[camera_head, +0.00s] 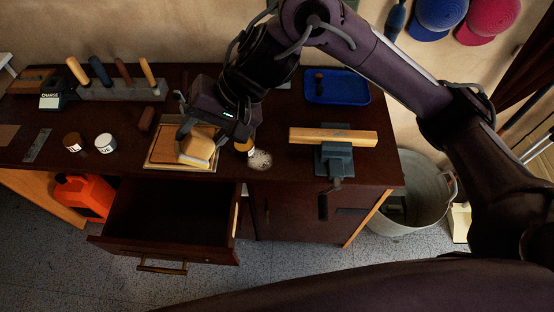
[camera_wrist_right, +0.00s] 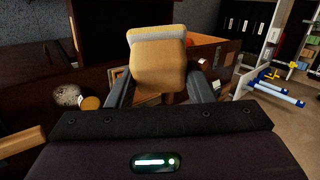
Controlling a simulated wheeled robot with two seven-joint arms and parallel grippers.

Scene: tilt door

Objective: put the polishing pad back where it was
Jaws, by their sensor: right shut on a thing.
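The polishing pad (camera_head: 196,150) is a tan block with a paler layer. My right gripper (camera_head: 200,141) is shut on it and holds it over the right part of a shallow wooden tray (camera_head: 154,164) on the dark workbench. In the right wrist view the pad (camera_wrist_right: 158,66) stands out between the two fingers of my right gripper (camera_wrist_right: 160,92). I cannot tell whether the pad touches the tray. My left gripper is not in view.
An open drawer (camera_head: 165,255) juts out below the tray. A small jar (camera_head: 243,148) and a pale speckled patch (camera_head: 260,160) lie just right of the gripper. Two jars (camera_head: 105,143) stand left, a tool rack (camera_head: 122,91) behind, and a vise (camera_head: 336,158) with a wooden bar right.

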